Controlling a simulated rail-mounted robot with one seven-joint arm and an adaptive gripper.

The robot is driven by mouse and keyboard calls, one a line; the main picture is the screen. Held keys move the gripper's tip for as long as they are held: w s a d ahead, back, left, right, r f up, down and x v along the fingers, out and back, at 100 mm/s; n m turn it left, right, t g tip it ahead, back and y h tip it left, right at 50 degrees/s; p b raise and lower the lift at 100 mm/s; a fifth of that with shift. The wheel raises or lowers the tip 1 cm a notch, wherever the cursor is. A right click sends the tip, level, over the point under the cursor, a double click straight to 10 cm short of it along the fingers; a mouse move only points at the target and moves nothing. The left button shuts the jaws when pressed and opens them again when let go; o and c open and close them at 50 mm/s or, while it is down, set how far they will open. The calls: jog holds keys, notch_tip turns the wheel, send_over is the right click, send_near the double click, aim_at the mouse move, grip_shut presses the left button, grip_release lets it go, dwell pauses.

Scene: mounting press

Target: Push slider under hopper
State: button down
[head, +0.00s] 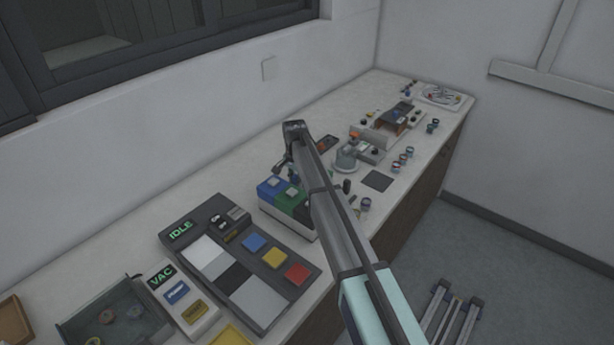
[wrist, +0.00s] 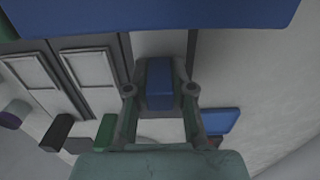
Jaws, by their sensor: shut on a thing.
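My gripper (head: 291,168) is beside a box with blue and green tops (head: 285,194) in the head view; my own arm hides part of this box. In the wrist view my gripper (wrist: 160,90) is shut on a small blue block (wrist: 160,84), with one finger on each side. I cannot tell for sure whether this block is the slider. A large blue surface (wrist: 160,18) spans the top of the wrist view, perhaps a hopper. How far the block is from it is unclear.
A grey panel reading IDLE (head: 240,262) with blue, yellow and red buttons lies in front of the box. A VAC unit (head: 184,299) and a bin (head: 115,315) are nearer. Jars (head: 401,160), a dark pad (head: 377,180) and small devices occupy the far bench.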

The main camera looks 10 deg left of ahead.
jog(key=shift+s+a, duration=0.35)
jog(key=shift+s, duration=0.2)
jog(key=shift+s+a, duration=0.3)
jog(key=shift+s, duration=0.25)
jog(key=c, duration=1)
grip_release()
jog(key=shift+s+a, duration=0.1)
jog(key=shift+r, duration=0.35)
notch_tip(320, 180, up, 11)
jog(key=shift+r, duration=0.15)
